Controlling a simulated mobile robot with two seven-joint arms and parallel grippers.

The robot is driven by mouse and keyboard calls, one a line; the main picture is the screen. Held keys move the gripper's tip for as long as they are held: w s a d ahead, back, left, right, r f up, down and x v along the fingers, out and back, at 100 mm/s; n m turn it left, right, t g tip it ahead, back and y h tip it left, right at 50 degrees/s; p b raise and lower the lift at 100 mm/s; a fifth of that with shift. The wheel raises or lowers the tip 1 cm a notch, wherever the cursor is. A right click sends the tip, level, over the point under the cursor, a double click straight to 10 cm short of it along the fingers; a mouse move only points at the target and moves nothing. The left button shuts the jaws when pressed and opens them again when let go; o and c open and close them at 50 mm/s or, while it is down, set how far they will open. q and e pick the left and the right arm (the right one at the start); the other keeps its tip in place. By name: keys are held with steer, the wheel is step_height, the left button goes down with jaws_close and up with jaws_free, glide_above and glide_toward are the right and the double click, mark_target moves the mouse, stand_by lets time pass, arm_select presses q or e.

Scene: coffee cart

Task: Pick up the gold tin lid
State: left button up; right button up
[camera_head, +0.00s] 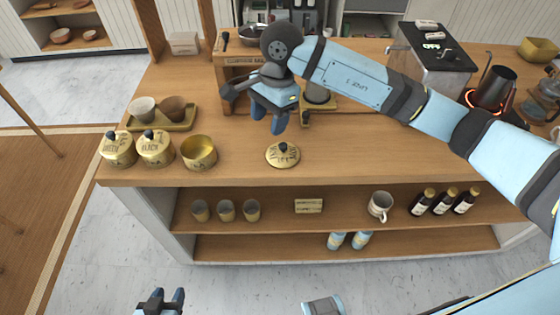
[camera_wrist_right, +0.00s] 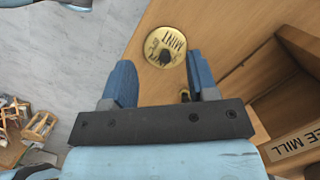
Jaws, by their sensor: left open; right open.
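The gold tin lid (camera_head: 283,154) lies flat on the wooden counter near its front edge, with a dark knob on top and dark lettering. In the right wrist view the lid (camera_wrist_right: 165,46) shows beyond the fingertips, roughly between them, with letters reading "MINT". My right gripper (camera_head: 268,118) is open and empty, above the counter and a little behind the lid, fingers pointing down. Its two blue fingers (camera_wrist_right: 160,75) are apart in the right wrist view. My left gripper (camera_head: 160,301) is open and empty, low at the bottom edge, in front of the cart.
An open gold tin (camera_head: 198,153) stands left of the lid, beside two lidded gold tins (camera_head: 155,148). A tray (camera_head: 186,122) with two cups is behind them. Counter right of the lid is clear.

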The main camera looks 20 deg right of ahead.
steer(key=w+d+r+t+h, duration=0.1)
steer(key=w+d+h, duration=0.1)
steer(key=d, duration=0.1)
glide_above(283, 144)
steer(key=f, duration=0.8)
steer(key=shift+a, duration=0.25)
steer(key=shift+s+d+f+p, duration=0.1)
steer(key=shift+f+p, duration=0.1)
steer(key=shift+f, duration=0.65)
steer(key=shift+w+d+f+p, duration=0.1)
steer(key=shift+f+p, duration=0.1)
steer(key=shift+f, duration=0.7)
steer(key=shift+s+d+f+p, duration=0.1)
steer(key=shift+f+p, duration=0.1)
steer(key=shift+f, duration=0.65)
jaws_close()
